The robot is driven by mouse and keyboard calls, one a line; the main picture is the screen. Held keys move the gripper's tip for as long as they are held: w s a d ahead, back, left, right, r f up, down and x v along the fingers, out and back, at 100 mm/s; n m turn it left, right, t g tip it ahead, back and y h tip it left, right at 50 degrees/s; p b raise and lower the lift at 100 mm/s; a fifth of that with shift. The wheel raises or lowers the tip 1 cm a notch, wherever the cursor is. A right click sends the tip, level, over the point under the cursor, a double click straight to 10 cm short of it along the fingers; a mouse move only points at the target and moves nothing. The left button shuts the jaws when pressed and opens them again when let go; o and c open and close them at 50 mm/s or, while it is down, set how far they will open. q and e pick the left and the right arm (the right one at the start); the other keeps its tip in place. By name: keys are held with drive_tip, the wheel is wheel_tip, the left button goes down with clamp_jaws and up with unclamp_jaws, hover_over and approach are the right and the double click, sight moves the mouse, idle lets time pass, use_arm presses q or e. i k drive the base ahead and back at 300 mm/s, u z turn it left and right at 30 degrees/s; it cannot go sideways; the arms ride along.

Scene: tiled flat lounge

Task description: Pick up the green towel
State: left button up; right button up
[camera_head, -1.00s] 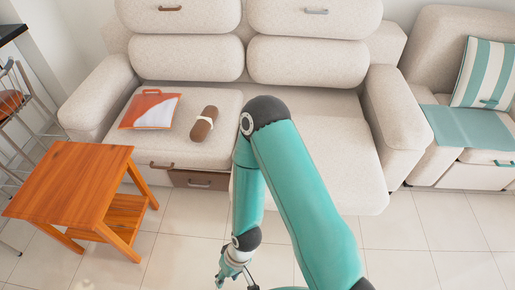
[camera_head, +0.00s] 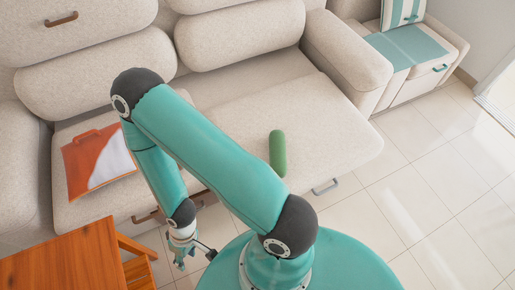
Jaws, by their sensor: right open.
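The green towel (camera_head: 278,153) is a small rolled cylinder on the right part of the beige sofa seat, near its front. It lies just beyond my right arm's link, whose edge comes close to its lower end in the view. My right gripper (camera_head: 190,258) hangs open and empty in front of the sofa, low and left of the towel, well apart from it. My left gripper is not in view.
The sofa seat (camera_head: 325,125) is clear around the towel. An orange and white cushion (camera_head: 98,162) lies on the left seat. A wooden side table (camera_head: 65,262) stands at lower left. An armchair with a teal throw (camera_head: 403,48) is at upper right. Tiled floor is free at right.

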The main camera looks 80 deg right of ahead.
sight(278, 156)
drive_tip(key=u, duration=1.05)
drive_tip(key=i, duration=0.15)
drive_tip(key=u, duration=2.95)
drive_tip(key=k, duration=0.6)
drive_tip(key=z, duration=5.7)
drive_tip(key=k, duration=0.5)
